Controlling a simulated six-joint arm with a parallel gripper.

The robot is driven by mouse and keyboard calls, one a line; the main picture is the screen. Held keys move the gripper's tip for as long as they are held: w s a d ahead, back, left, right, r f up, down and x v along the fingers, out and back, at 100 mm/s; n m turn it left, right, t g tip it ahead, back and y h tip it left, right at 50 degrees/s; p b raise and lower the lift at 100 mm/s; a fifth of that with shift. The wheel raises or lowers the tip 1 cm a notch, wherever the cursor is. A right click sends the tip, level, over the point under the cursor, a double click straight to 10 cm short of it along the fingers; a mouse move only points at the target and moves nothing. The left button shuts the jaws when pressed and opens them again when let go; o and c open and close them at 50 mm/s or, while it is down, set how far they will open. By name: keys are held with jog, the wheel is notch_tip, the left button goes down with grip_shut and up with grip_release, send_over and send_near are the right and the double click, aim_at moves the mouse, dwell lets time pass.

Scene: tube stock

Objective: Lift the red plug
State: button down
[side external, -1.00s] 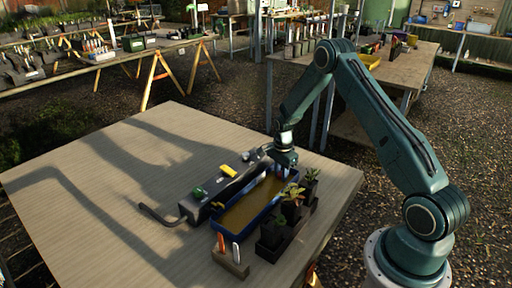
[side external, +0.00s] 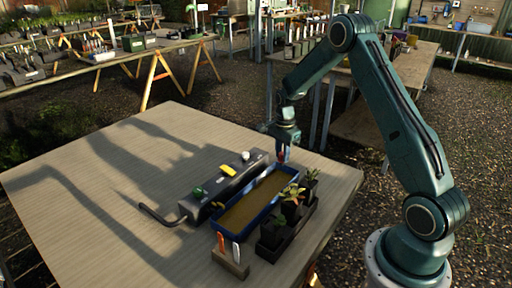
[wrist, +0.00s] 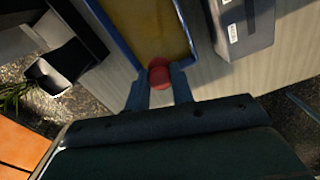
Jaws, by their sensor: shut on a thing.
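My gripper (side external: 283,153) is shut on the red plug (wrist: 159,73) and holds it above the far end of the blue tray. In the wrist view the red plug sits between the two fingertips of my gripper (wrist: 159,88). In the side view the plug (side external: 281,156) is a small red patch below the jaws, partly hidden by them.
A blue tray (side external: 219,226) with a brown inside lies under my gripper. Left of it is a grey box (side external: 208,206) bearing green, yellow and white pieces. Potted plants (side external: 291,205) in a dark holder stand to the right. A rack with two markers (side external: 230,263) stands in front. The table's left side (side external: 100,200) is clear.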

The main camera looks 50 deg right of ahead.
notch_tip(320, 180, up, 11)
dwell(0.4)
dwell(0.5)
